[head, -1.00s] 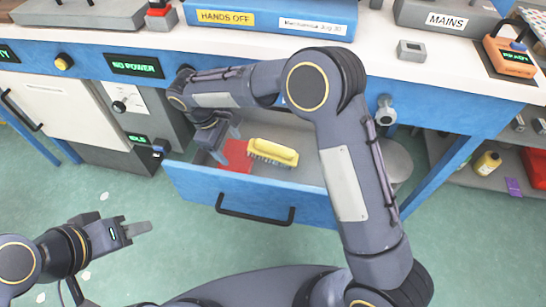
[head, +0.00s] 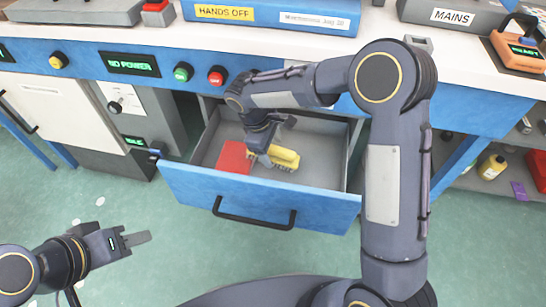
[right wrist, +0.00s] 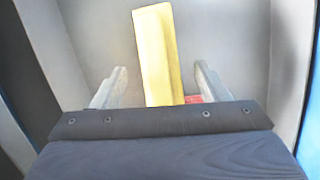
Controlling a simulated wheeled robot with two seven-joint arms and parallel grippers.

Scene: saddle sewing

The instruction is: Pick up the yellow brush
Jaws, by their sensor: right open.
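The yellow brush (head: 284,157) lies in the open blue drawer, beside a red flat item. My right gripper (head: 262,154) is over the brush's left part in the head view and hides some of it. In the right wrist view the yellow brush (right wrist: 156,55) stands between the two open fingers of my right gripper (right wrist: 160,88), with gaps on both sides. I cannot tell how far the fingertips reach down around it. My left gripper (head: 136,240) is out over the floor at the lower left, away from the drawer; its jaw opening is unclear.
The drawer's front (head: 258,198) with a black handle and its side walls surround the brush. The red item (head: 234,158) lies left of it. The right part of the drawer is bare. The workbench edge overhangs behind.

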